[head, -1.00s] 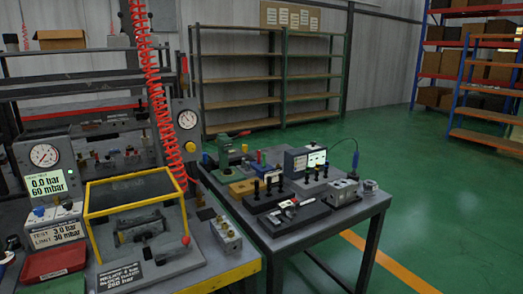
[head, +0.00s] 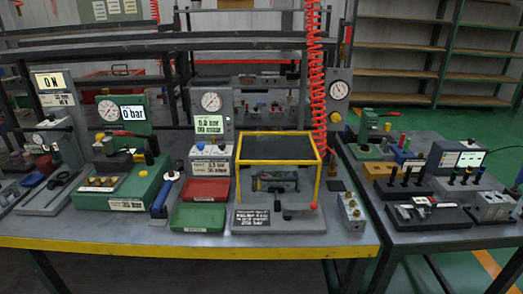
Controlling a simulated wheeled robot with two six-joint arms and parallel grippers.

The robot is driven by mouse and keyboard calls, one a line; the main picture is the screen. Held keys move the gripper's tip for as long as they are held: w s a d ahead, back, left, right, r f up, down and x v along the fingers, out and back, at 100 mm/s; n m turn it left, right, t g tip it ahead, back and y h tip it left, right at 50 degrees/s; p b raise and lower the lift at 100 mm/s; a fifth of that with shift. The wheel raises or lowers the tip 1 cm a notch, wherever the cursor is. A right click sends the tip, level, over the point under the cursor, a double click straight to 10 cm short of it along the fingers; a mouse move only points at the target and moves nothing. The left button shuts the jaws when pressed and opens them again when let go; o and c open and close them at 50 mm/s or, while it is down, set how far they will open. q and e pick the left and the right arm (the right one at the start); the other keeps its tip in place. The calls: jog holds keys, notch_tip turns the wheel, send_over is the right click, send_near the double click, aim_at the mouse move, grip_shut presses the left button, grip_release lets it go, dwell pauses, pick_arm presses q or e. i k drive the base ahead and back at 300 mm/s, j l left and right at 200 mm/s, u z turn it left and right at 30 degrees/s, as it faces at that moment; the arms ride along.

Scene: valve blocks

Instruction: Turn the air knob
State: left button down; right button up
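A grey test unit with a round gauge (head: 211,102) and a lit display (head: 209,125) stands at the back middle of the bench. The display's upper line seems to read 0.0 bar; the lower line, in mbar, is blurred. No readable label marks either as the air knob. Neither of my grippers is in view.
A yellow-framed guard (head: 321,172) over a fixture stands right of the control box. Red (head: 207,190) and green (head: 197,217) trays lie in front of it. A blue-handled tool (head: 163,194) stands left. A red coiled hose (head: 314,70) hangs behind the guard.

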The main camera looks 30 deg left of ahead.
aim_at(221, 145)
jog(key=u, duration=1.35)
